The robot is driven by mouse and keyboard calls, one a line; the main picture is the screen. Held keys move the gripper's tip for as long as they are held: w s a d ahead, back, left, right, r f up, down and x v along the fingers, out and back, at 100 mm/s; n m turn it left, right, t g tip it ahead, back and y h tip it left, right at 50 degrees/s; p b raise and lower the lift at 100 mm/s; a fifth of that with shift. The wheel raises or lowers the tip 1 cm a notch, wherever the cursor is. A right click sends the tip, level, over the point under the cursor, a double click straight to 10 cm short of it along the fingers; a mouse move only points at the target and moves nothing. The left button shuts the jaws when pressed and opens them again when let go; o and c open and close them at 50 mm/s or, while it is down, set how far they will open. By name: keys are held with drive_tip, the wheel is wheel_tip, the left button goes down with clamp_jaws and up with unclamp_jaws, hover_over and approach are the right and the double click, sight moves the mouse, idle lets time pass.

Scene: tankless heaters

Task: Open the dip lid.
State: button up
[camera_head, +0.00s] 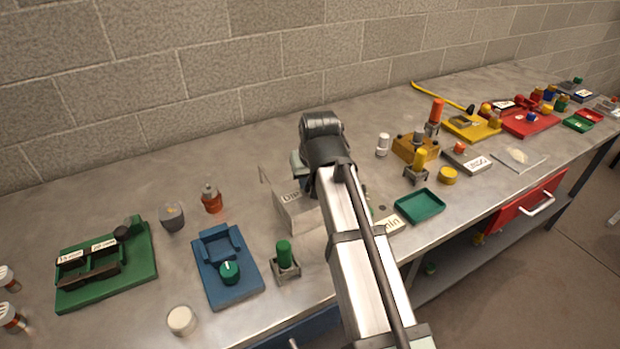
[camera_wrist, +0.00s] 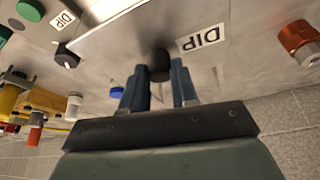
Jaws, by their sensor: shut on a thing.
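The dip box (camera_head: 299,214) is a grey metal box with a DIP label on the bench, partly covered by my arm in the head view. In the wrist view a large DIP label (camera_wrist: 203,38) lies on a grey metal surface beside a dark round knob (camera_wrist: 159,64). My gripper (camera_wrist: 160,82) has its two blue fingers on either side of this knob and is shut on it. The fingers are hidden in the head view. How far the lid stands open cannot be told.
A blue fixture with a green knob (camera_head: 229,272) and a green-capped post (camera_head: 285,258) stand left of the dip box. A red-orange bottle (camera_head: 211,199) is farther left. A green tray (camera_head: 420,206) and yellow fixtures lie right. A block wall (camera_head: 230,75) runs behind.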

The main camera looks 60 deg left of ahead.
clamp_jaws()
drive_tip(key=a, duration=1.1)
drive_tip(key=shift+a, duration=0.15)
drive_tip(key=o, duration=0.9)
unclamp_jaws()
drive_tip(key=shift+c, duration=0.2)
